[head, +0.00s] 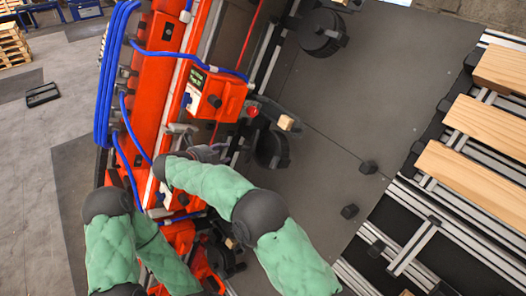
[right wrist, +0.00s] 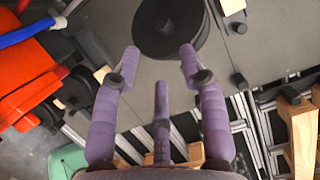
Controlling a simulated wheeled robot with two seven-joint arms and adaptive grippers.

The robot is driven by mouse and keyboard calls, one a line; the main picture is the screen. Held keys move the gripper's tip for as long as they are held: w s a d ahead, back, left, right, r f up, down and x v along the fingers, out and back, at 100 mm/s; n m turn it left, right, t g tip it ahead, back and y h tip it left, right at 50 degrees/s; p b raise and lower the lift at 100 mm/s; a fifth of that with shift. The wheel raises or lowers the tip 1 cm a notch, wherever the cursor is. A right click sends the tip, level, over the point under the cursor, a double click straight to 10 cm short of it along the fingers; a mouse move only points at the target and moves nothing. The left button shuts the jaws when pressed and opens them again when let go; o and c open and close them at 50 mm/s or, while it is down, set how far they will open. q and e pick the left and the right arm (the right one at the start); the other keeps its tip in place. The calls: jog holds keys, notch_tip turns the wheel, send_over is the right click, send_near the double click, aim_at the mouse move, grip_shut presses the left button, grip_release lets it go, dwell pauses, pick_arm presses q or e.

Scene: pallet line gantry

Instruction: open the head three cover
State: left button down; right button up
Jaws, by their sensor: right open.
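Orange head units run along an orange gantry beam (head: 157,65) in the head view. One orange head box (head: 215,95) has a dark label with small green writing, a black knob and a red button at its side. I cannot read which head is number three or make out its cover for certain. My left gripper does not show.
Blue hoses (head: 104,80) loop along the beam and across to the head box. A black round disc (head: 321,33) stands near the top. Wooden slats (head: 470,170) lie on a railed conveyor at right. Grey floor between is mostly clear, with small black blocks (head: 369,167).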

jog(key=s, duration=0.2)
jog(key=s+r+b, duration=0.1)
jog(key=s, duration=0.1)
jog(key=shift+d, duration=0.25)
dwell(0.3)
